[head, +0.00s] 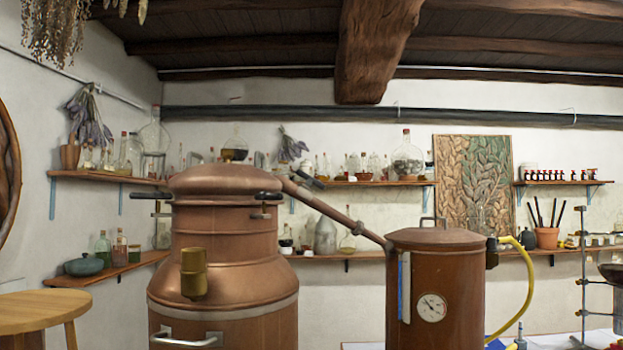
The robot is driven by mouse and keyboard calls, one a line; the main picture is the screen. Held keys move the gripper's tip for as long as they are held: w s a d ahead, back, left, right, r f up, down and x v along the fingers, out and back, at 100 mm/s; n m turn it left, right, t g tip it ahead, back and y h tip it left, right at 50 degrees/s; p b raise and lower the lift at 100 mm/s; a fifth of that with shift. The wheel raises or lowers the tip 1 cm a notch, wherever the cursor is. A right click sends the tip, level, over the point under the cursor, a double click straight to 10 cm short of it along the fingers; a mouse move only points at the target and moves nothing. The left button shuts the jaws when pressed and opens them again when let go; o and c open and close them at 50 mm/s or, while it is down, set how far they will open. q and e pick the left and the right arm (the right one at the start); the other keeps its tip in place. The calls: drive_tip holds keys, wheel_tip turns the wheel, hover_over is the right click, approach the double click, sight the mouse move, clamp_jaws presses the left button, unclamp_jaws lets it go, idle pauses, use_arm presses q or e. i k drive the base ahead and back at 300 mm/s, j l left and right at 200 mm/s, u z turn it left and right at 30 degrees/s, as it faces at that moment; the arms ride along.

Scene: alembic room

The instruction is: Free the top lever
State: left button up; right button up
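A large copper still (222,260) stands left of centre with a domed lid (226,178) seated on its neck. A dark lever-like handle (268,195) sticks out at the right of the lid's lower edge. A similar dark handle (150,195) sticks out at the left. A small fitting (260,215) sits just below the right handle. I cannot tell which of these is the top lever, or whether any is latched. Neither of my grippers is in view.
A copper pipe (335,213) slopes from the lid to a copper drum (436,280) with a dial and yellow hose (529,280). A brass fitting (193,273) juts from the still's front. A round wooden table (42,310) stands at left. Glassware shelves line the walls.

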sight(310, 180)
drive_tip(key=i+l+u, duration=0.25)
drive_tip(key=l+u, duration=0.25)
drive_tip(key=i+l+u, duration=0.2)
drive_tip(key=l, duration=0.15)
drive_tip(key=k, duration=0.05)
